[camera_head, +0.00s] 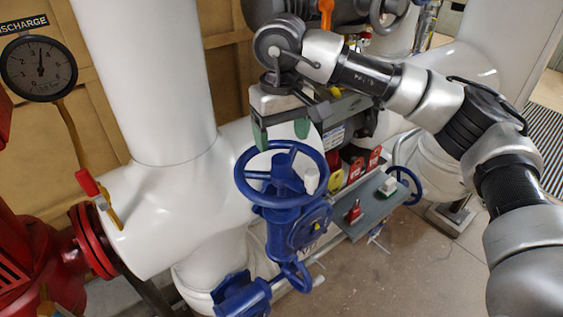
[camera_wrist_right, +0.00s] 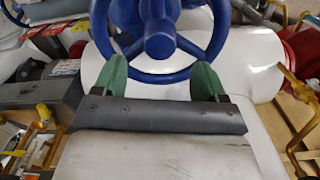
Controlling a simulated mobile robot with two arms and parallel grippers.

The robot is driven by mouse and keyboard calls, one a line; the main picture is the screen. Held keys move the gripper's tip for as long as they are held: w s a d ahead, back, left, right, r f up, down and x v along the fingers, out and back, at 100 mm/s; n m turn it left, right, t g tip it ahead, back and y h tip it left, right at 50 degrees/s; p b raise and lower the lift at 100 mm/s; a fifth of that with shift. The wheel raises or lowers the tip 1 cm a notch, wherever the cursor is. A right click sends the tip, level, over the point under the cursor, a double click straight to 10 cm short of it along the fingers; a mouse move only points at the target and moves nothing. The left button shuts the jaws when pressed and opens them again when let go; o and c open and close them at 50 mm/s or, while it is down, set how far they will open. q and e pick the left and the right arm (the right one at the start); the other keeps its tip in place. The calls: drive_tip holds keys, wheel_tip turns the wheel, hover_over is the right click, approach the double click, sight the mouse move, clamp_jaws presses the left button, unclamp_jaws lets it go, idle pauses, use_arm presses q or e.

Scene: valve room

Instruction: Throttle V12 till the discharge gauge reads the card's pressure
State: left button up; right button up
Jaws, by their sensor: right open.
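A blue handwheel valve (camera_head: 283,172) stands in front of the white pipe; its number is not readable, so I cannot tell that it is V12. My right gripper (camera_head: 281,132) is above the wheel's far rim, its green fingertips open and pointing down. In the right wrist view the blue wheel (camera_wrist_right: 160,42) lies beyond the two spread fingertips (camera_wrist_right: 161,78), with its near rim between or just past them; contact is unclear. The discharge gauge (camera_head: 39,68) hangs at upper left, its needle pointing nearly straight up, near 3. I see no pressure card. My left gripper is not in view.
A grey shelf (camera_head: 372,210) with a red lock and a pale block stands right of the valve, below yellow and red tags (camera_head: 357,170). A red-handled lever (camera_head: 90,184) and red flange (camera_head: 92,240) are at left. Floor is clear at lower right.

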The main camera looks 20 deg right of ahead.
sight(281, 158)
drive_tip(key=shift+f, duration=0.1)
wheel_tip(281, 158, down, 6)
drive_tip(key=b, duration=0.5)
drive_tip(key=shift+f, duration=0.2)
drive_tip(key=shift+f+b, duration=0.25)
drive_tip(key=shift+b, duration=0.1)
drive_tip(key=shift+s, duration=0.15)
